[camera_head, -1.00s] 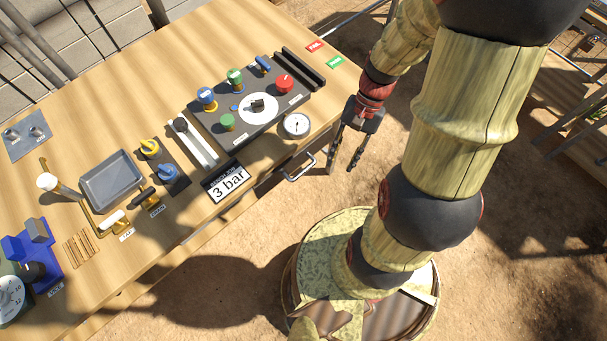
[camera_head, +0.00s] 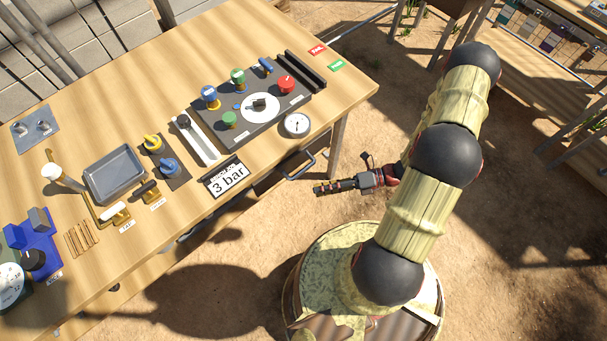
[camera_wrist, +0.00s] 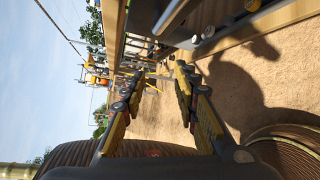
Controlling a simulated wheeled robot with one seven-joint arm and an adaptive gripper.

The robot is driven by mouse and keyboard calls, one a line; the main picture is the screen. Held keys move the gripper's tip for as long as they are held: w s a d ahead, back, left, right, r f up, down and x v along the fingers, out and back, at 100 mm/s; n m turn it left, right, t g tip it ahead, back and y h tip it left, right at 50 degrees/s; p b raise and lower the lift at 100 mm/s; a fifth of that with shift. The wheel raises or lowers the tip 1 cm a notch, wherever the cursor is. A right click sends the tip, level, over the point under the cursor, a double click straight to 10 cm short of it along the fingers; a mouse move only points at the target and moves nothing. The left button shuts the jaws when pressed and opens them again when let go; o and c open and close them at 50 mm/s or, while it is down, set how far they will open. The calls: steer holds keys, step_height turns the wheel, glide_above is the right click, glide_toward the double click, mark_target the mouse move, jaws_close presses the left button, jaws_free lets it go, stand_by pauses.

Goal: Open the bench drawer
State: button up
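The bench (camera_head: 330,80) is a light wood table on the left of the head view. The drawer's curved metal handle (camera_head: 301,169) sticks out below its front edge, under the pressure gauge; the drawer front is mostly hidden by the tabletop. My gripper (camera_head: 318,189) is level, in front of the bench and just to the near right of the handle, apart from it in the picture. In the wrist view my gripper (camera_wrist: 160,72) has its two fingers spread with nothing between them. A grey bar (camera_wrist: 173,14) at the top there may be the handle; I cannot tell.
On the benchtop stand a dark valve panel (camera_head: 258,128), a pressure gauge (camera_head: 296,124), a "3 bar" sign (camera_head: 228,179) and a grey tray (camera_head: 114,174). A bench leg (camera_head: 337,140) stands behind my gripper.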

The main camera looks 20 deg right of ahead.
mark_target(301, 171)
steer(key=shift+w+d+r+m+t, duration=0.5)
steer(key=shift+w+d+m+t, duration=0.85)
steer(key=shift+w+m, duration=1.95)
steer(key=shift+m+t+h, duration=0.3)
steer(key=shift+m+t, duration=0.05)
steer(key=shift+m, duration=0.25)
steer(key=shift+s+a+b+x, duration=0.1)
steer(key=shift+s+b+x, duration=0.1)
steer(key=shift+x, duration=1)
steer(key=shift+s+a+b+x, duration=0.15)
steer(key=shift+s+b+x, duration=0.1)
steer(key=shift+x, duration=0.95)
steer(key=shift+s+a+b+x, duration=0.1)
steer(key=shift+s+b+x, duration=0.1)
steer(key=shift+x, duration=1)
steer(key=shift+c, duration=1.4)
jaws_close()
